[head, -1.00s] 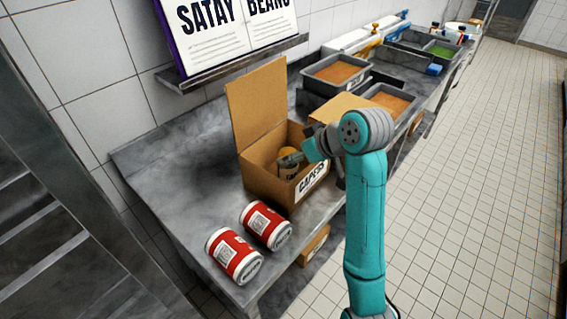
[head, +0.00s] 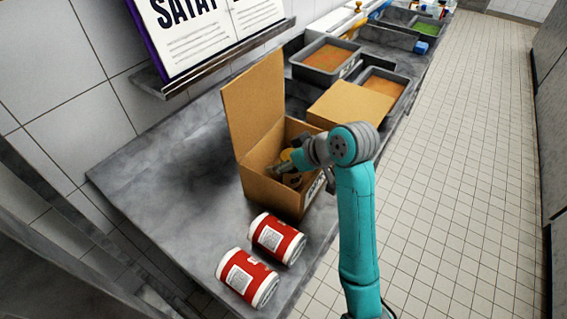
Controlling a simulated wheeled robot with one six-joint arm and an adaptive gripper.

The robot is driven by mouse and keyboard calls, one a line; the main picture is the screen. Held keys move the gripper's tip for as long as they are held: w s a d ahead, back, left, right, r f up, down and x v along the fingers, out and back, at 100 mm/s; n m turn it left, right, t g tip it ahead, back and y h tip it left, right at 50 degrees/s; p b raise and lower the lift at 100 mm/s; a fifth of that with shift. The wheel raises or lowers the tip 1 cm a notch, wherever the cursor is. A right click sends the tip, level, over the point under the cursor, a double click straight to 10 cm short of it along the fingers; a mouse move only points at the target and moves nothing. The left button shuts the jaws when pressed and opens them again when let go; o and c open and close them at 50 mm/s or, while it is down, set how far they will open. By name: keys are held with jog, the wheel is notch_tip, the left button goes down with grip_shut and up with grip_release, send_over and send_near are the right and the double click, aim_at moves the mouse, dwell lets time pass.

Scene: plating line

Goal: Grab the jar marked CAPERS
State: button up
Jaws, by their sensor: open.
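An open cardboard box (head: 268,190) stands on the grey counter, with a tall flap raised at its left. A white label (head: 314,190) on its right side is partly hidden by my arm; it appeared to read CAPERS earlier. Inside the box is a jar with a yellow-orange lid (head: 287,155), mostly hidden behind my gripper. My gripper (head: 284,168) is open and reaches down into the box from the right, over or beside the jar. I cannot tell whether the fingers touch it.
Two red-and-white cans (head: 277,238) (head: 247,278) lie on the counter (head: 180,190) in front of the box. A second cardboard box (head: 350,105) and trays of orange food (head: 328,58) stand behind. The counter's left is clear.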

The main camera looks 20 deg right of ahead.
jog(key=c, duration=1.5)
jog(key=shift+r, duration=0.1)
